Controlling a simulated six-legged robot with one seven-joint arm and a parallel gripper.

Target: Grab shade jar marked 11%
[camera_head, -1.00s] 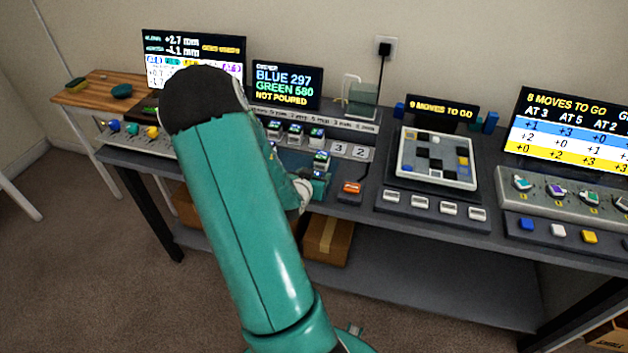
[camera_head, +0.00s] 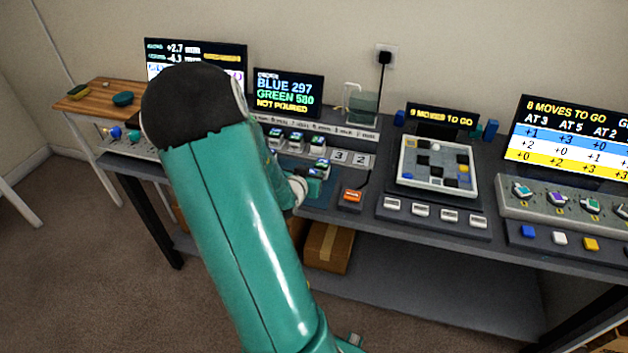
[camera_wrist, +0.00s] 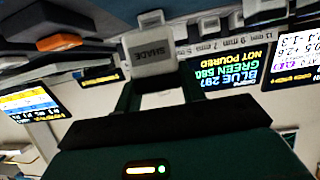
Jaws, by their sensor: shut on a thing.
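A pale, square-topped jar with the word SHADE on it (camera_wrist: 150,45) is between the two fingers of my gripper (camera_wrist: 158,90) in the wrist view. My gripper is shut on it. Its percent mark cannot be read. In the head view a small jar (camera_head: 320,167) shows just beyond my teal arm, at the front of the jar rack. My gripper is mostly hidden there behind my arm. Several other jars (camera_head: 297,139) with dark, lit tops stand in a row behind it.
A screen (camera_head: 287,92) reading BLUE 297, GREEN 580, NOT POURED stands behind the rack. A tile puzzle board (camera_head: 436,162) is further right. The wall is close behind the bench.

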